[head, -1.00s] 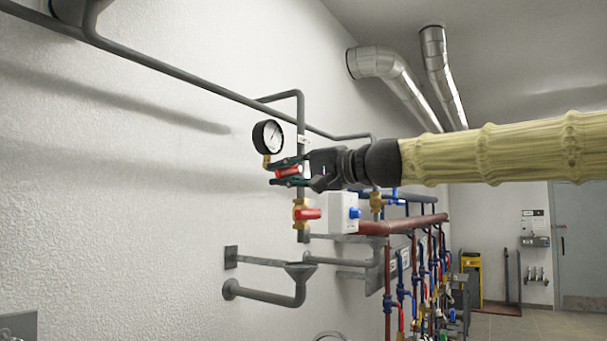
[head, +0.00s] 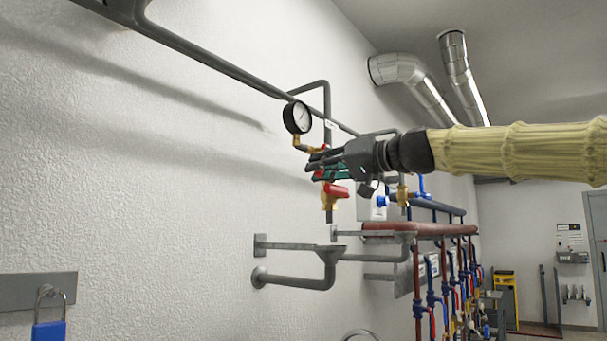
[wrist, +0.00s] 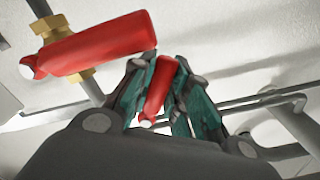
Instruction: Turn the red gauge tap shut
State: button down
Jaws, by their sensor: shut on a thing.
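The round gauge (head: 297,117) with a white face sits on a brass elbow at the wall pipe in the head view. My gripper (head: 318,166) is just below and to the right of it. In the wrist view, its green-padded fingers are shut on a red tap handle (wrist: 158,88), which lies between them. The fingers mostly hide this handle and its valve body in the head view. A second red handle (wrist: 95,45) on a brass valve is beside the gripper in the wrist view. In the head view, that brass valve (head: 329,200) is just below my fingers.
A grey pipe (head: 327,105) runs down from the long wall pipe behind my gripper. A pale box (head: 371,208) and a blue-handled valve (head: 421,188) are close by on the right. A grey drain pipe (head: 300,282) is below. A blue padlock (head: 48,331) hangs at lower left.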

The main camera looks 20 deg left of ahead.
jog(key=shift+w+f+n, duration=0.15)
jog(key=shift+n, duration=0.15)
jog(key=c, duration=1.3)
grip_release()
jog(key=shift+c, duration=0.2)
